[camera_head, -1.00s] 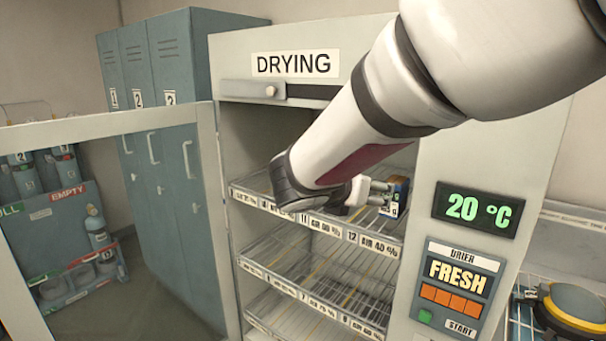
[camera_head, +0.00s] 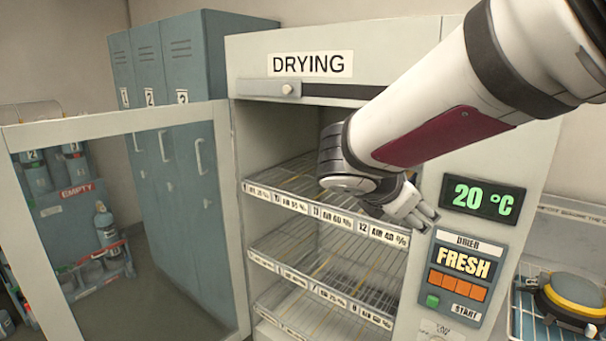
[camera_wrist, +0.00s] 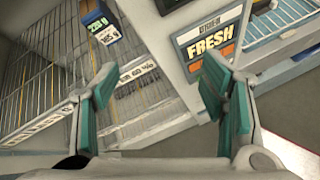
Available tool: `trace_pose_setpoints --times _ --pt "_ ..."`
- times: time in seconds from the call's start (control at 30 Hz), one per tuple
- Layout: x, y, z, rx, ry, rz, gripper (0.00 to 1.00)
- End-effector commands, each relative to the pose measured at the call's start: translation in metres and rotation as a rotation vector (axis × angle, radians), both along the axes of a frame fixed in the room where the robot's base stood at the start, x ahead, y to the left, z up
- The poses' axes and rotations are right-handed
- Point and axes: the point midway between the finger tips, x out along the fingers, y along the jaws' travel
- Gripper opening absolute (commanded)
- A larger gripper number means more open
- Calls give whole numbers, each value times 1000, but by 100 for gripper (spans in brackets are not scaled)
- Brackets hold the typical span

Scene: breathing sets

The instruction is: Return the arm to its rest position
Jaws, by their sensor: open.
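My gripper (camera_head: 421,215) is in front of the right side of the drying cabinet (camera_head: 250,60), beside the display panel. In the wrist view my gripper (camera_wrist: 160,95) has its two teal-padded fingers spread, with nothing between them. My arm reaches in from the upper right and hides part of the cabinet opening. In the head view my arm hides that spot.
The cabinet's wire shelves (camera_head: 290,190) carry label strips. The open door frame (camera_head: 120,125) swings out at left. Blue lockers (camera_head: 180,150) stand behind it. A panel reads FRESH (camera_head: 463,262) under a 20 °C display (camera_head: 482,199).

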Motion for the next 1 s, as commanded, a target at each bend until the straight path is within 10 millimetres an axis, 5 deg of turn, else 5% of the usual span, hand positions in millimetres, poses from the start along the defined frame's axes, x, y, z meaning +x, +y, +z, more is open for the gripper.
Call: trace_pose_setpoints --times 0.33,0.6,0.8,1.0 --pt "-113 -49 -12 613 -197 -563 65" --pt "-204 -30 -29 1220 -409 -1151 65" --pt "-231 -7 -31 1493 -490 -1411 65" --pt "-237 0 -32 1563 -505 -1481 65"
